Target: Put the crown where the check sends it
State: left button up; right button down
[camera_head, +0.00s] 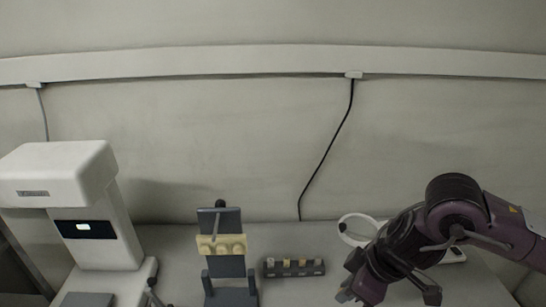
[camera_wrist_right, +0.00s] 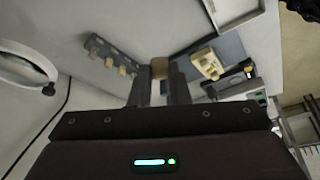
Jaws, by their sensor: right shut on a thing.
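My right gripper (camera_head: 350,290) hangs over the counter right of the rack in the head view. In the right wrist view its two fingers (camera_wrist_right: 159,85) are shut on a small tan piece, the crown (camera_wrist_right: 160,68). The held piece cannot be made out clearly in the head view. A yellowish dental model (camera_head: 222,245) is mounted on a dark blue-grey stand (camera_head: 225,267), left of the rack. A dark rack (camera_head: 293,273) holds several small tan and grey blanks; it also shows in the right wrist view (camera_wrist_right: 112,52). My left gripper is not in view.
A white machine (camera_head: 65,175) with a small lit screen (camera_head: 83,228) stands at the left. A white ring (camera_head: 343,228) stands behind my right arm. A small white device (camera_head: 453,255) is partly hidden by that arm.

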jog(key=w+d+m+h, duration=0.1)
jog(key=m, duration=0.3)
jog(key=w+d+m+t+h, duration=0.1)
jog(key=d+m, duration=0.1)
jog(key=m, duration=0.1)
jog(key=w+d+m+t+h, duration=0.1)
jog(key=w+m+h, duration=0.1)
jog(key=m, duration=0.2)
jog(key=shift+d+r+m, duration=0.15)
jog(key=shift+r+m, duration=0.1)
jog(key=shift+m, duration=0.05)
